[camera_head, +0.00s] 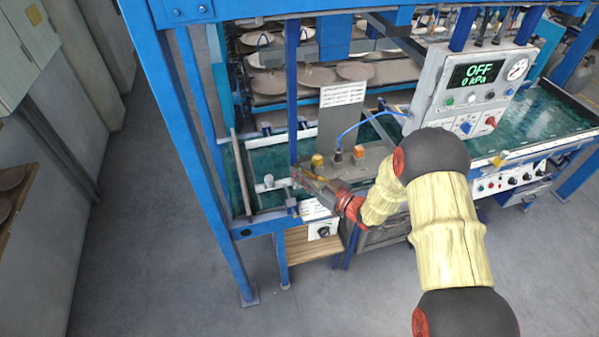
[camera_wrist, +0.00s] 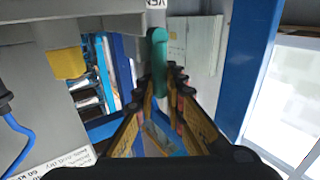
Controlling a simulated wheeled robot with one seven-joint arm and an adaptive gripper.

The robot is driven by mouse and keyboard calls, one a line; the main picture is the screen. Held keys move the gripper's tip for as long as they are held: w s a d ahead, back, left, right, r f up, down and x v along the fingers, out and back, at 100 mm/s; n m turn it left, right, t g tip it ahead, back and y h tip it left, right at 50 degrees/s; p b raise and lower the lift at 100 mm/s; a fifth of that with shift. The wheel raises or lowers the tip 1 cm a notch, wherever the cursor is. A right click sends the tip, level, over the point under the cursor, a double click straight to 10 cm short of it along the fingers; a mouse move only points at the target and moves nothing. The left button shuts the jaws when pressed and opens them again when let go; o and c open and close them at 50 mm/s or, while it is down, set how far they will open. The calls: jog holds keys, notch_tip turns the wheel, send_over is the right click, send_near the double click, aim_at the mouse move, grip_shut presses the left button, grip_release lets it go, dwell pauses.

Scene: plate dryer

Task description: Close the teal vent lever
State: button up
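The teal vent lever (camera_wrist: 159,60) shows in the wrist view as a rounded handle below a partly cut-off label. My gripper (camera_wrist: 163,86) is open, with its fingertips close to the lever's lower end. The lever's end appears to lie between the fingertips; I cannot tell whether they touch it. In the head view my gripper (camera_head: 297,174) is at the left part of the machine, near a blue upright post. I cannot make out the lever there.
A yellow block (camera_wrist: 66,63) and a blue hose (camera_wrist: 17,135) lie left in the wrist view. A blue post (camera_head: 292,90) stands beside my gripper. The control box (camera_head: 470,85) reads OFF, 0 kPa. Open floor (camera_head: 160,200) lies left of the machine.

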grip_shut()
dwell(0.3)
